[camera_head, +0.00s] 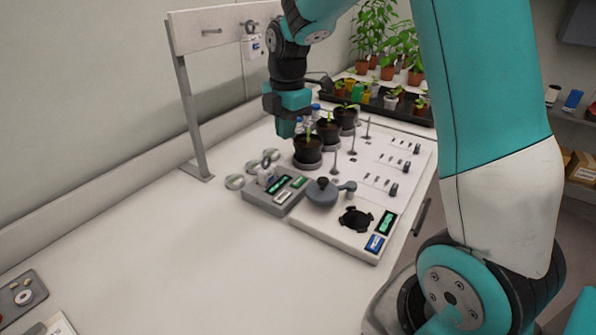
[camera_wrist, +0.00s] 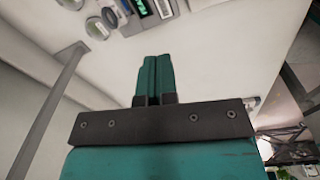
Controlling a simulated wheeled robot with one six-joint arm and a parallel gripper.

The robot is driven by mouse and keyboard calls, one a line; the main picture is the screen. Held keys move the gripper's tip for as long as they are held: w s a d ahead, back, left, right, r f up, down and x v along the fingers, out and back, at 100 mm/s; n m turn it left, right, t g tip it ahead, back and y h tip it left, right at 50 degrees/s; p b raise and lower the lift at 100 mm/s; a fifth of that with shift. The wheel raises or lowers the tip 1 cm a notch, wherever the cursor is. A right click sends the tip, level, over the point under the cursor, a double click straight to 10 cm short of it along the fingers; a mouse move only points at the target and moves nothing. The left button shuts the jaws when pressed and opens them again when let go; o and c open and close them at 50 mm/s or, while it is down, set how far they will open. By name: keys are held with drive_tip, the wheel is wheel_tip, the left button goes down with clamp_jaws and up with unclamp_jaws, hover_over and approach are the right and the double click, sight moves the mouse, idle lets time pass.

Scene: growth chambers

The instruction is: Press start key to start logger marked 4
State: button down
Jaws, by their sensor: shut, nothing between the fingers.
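My gripper (camera_head: 286,130) is shut and empty, pointing down above the back of the bench in the head view. Its two teal fingers (camera_wrist: 154,60) lie together in the wrist view. A grey device with a green display (camera_head: 268,200) sits on the bench below and to the left of the gripper. Part of it, with the lit display (camera_wrist: 143,8), shows at the top edge of the wrist view. A small white box (camera_head: 252,46) hangs from the rail behind the gripper. I cannot read a 4 or a start label on either, so I cannot tell which is the logger.
Black plant pots (camera_head: 308,150) stand near the gripper. A post (camera_head: 190,120) carries the rail.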

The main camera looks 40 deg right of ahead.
sight(298, 181)
drive_tip(key=w+d+f+n, duration=0.2)
drive_tip(key=d, duration=0.3)
drive_tip(key=shift+w+d+h, duration=0.15)
drive_tip(key=shift+w+h, duration=0.15)
wheel_tip(298, 181, down, 14)
drive_tip(key=p, duration=0.2)
drive_tip(key=shift+p, duration=0.35)
drive_tip(key=shift+f, duration=0.1)
